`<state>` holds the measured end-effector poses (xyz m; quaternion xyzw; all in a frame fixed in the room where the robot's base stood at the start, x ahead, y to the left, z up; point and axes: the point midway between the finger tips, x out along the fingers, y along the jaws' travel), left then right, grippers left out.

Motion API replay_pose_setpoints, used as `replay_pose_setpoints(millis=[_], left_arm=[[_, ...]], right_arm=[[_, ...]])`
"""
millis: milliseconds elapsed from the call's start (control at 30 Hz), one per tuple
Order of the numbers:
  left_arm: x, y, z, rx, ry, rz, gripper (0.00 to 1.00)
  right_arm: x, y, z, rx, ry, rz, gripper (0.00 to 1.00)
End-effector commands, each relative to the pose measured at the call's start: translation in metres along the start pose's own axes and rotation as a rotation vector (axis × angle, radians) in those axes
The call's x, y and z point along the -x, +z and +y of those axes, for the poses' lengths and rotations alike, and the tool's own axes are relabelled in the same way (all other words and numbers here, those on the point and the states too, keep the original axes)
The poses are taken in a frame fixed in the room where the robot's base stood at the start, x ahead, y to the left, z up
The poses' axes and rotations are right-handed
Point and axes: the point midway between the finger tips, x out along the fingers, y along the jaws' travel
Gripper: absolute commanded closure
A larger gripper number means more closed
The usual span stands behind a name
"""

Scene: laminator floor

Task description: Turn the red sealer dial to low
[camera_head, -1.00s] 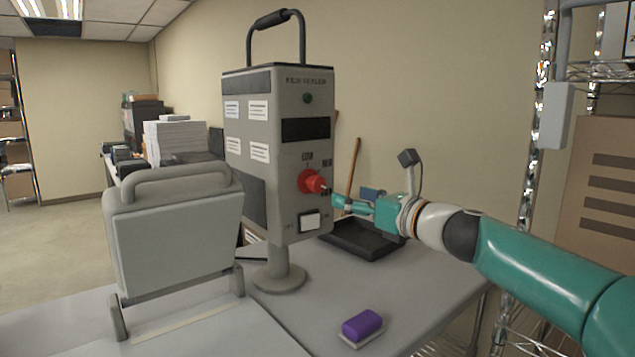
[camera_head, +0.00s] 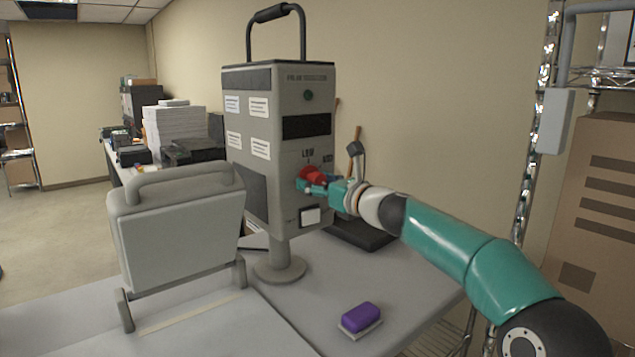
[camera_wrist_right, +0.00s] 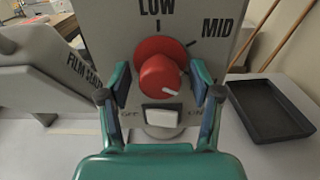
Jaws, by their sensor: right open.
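The red sealer dial (camera_head: 311,173) is on the front of the grey film sealer (camera_head: 262,165). In the right wrist view the dial (camera_wrist_right: 160,72) faces me, and its white mark points to the lower right. The LOW label is straight above the dial and MID is to its upper right. My right gripper (camera_head: 317,185) is at the dial. In the wrist view its two open fingers (camera_wrist_right: 160,82) stand on either side of the knob, with gaps showing; contact cannot be made out. My left gripper is out of view.
A white rocker switch (camera_wrist_right: 162,116) marked OFF and ON sits just below the dial. A purple block (camera_head: 361,317) lies at the table's front. A grey hinged unit (camera_head: 180,235) stands at left. A wire rack is at right.

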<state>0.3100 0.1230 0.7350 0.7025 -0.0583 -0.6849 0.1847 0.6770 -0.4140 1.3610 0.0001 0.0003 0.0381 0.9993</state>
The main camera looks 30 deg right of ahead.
Motion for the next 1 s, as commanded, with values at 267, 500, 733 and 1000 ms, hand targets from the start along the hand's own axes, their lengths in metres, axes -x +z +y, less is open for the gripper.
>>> replay_pose_setpoints(millis=[267,500,733,1000], left_arm=[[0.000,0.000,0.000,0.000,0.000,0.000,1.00],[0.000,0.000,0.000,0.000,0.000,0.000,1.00],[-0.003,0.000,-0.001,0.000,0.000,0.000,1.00],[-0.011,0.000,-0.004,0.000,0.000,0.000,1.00]], right_arm=[[0.000,0.000,0.000,0.000,0.000,0.000,0.79],[0.001,0.000,0.000,0.003,0.000,0.000,0.97],[0.000,-0.001,0.000,0.051,0.000,0.000,0.97],[0.000,-0.001,0.000,0.209,0.000,-0.001,0.97]])
